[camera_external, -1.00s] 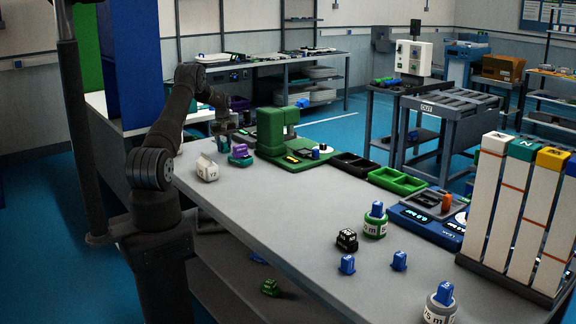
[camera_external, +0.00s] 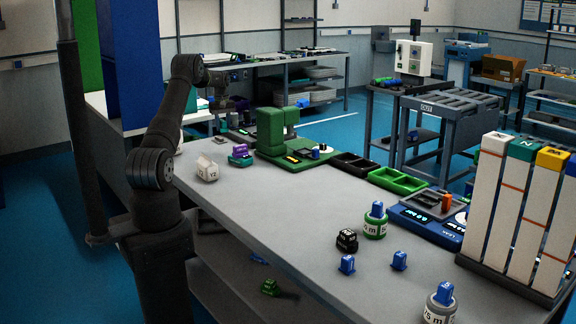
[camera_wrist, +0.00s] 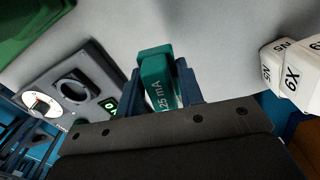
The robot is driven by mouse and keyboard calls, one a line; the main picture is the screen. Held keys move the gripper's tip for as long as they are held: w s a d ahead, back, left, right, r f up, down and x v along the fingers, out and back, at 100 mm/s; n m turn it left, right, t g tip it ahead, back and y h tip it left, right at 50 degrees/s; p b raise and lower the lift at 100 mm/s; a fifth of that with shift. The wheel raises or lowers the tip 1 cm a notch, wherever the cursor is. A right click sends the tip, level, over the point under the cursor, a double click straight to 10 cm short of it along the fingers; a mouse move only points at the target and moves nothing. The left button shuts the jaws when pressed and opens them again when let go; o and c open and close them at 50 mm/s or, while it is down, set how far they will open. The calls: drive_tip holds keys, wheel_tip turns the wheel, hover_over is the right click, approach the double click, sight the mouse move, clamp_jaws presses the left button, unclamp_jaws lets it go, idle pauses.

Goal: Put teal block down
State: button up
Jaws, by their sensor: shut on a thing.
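The teal block (camera_wrist: 157,78), printed "25 mA", sits between the two dark blue fingers of my gripper (camera_wrist: 159,88) in the wrist view. The fingers press on both its sides, and the gripper is shut on it. The grey table (camera_wrist: 215,45) shows beyond the block. In the external view my gripper (camera_external: 222,106) hangs over the far left end of the table (camera_external: 290,215).
A grey panel with a dial (camera_wrist: 42,104) lies left in the wrist view, and white lettered blocks (camera_wrist: 292,68) lie right. In the external view a white carton (camera_external: 207,169), a purple-and-green block (camera_external: 240,155) and a green machine (camera_external: 271,132) stand near my gripper.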

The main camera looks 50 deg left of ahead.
drive_tip(key=w+d+r+m, duration=0.2)
drive_tip(key=d+r, duration=0.2)
drive_tip(key=d, duration=0.5)
drive_tip(key=w+d+r+m, duration=0.2)
drive_tip(key=d+r, duration=0.3)
drive_tip(key=d, duration=0.4)
drive_tip(key=s+d+f+m, duration=0.1)
drive_tip(key=d+f+m, duration=0.3)
drive_tip(key=d, duration=0.7)
drive_tip(key=s+d+f+m, duration=0.1)
drive_tip(key=d+f+m, duration=0.3)
drive_tip(key=d, duration=0.7)
drive_tip(key=s+d+f+m, duration=0.1)
drive_tip(key=d+f+m, duration=0.2)
drive_tip(key=d+f, duration=0.5)
drive_tip(key=shift+d+m, duration=0.4)
drive_tip(key=shift+d, duration=1.35)
drive_tip(key=shift+r, duration=0.1)
drive_tip(key=s+d+r, duration=0.4)
drive_tip(key=d+r, duration=0.4)
drive_tip(key=d, duration=0.2)
hover_over(300, 189)
wheel_tip(300, 189, down, 7)
drive_tip(key=shift+w, duration=0.1)
drive_tip(key=shift+f, duration=2)
